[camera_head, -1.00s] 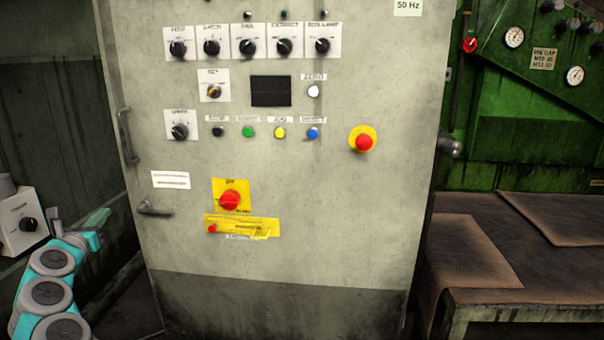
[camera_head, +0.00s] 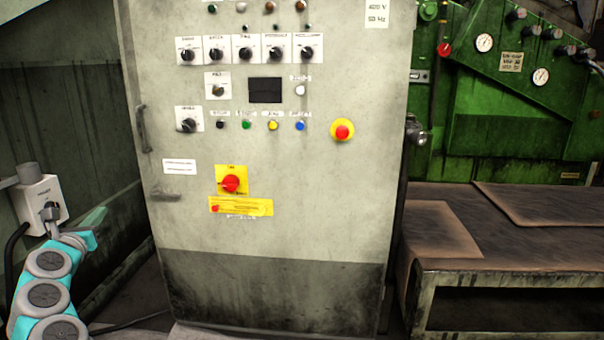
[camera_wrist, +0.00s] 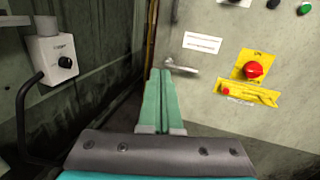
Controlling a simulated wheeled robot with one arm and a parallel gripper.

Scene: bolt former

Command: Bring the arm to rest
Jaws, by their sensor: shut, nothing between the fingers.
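My arm shows at the lower left of the head view, in teal and grey, folded up in front of the cabinet's left side. My gripper (camera_wrist: 160,75) is in the wrist view, its two teal fingers together with nothing between them. It points toward the gap between the dark wall and the grey control cabinet (camera_head: 290,215). The fingertips lie left of the cabinet's door handle (camera_wrist: 181,68) in the picture. In the head view the gripper (camera_head: 100,216) is small, near the left wall, and partly hidden behind the arm's wrist.
The cabinet carries knobs, buttons, a red main switch (camera_head: 231,183) and an emergency stop (camera_head: 342,132). A small white switch box (camera_head: 42,203) with a black cable is on the left. A brown-topped bench (camera_head: 480,265) and green machine (camera_head: 490,120) stand at the right.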

